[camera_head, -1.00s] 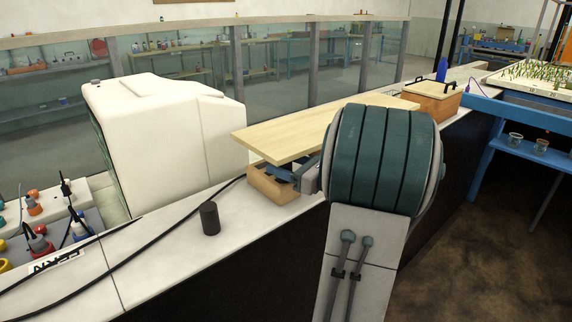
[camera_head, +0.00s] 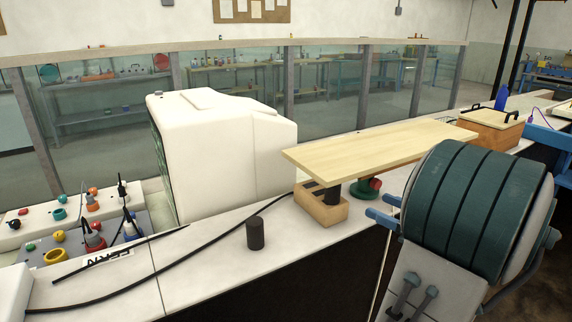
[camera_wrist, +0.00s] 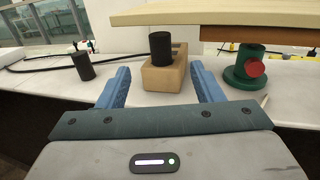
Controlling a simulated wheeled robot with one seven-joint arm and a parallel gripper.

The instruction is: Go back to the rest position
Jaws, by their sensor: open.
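My gripper (camera_wrist: 160,88) is open and empty in the wrist view, its two blue fingers spread apart. Beyond the fingers stands a light wooden block (camera_wrist: 165,76) with a black cylinder (camera_wrist: 160,48) on it. In the head view one blue fingertip shows at the left of my arm, in front of the counter; most of the gripper is hidden behind my teal arm link. The wooden block (camera_head: 321,208) is under the left end of a pale wooden board (camera_head: 385,147).
A separate black cylinder (camera_head: 255,233) stands on the white counter (camera_head: 205,250), near a black cable. A green stand with a red knob (camera_head: 367,189) is under the board. A white housing (camera_head: 225,150) stands left. A lidded wooden box (camera_head: 490,128) sits at the right.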

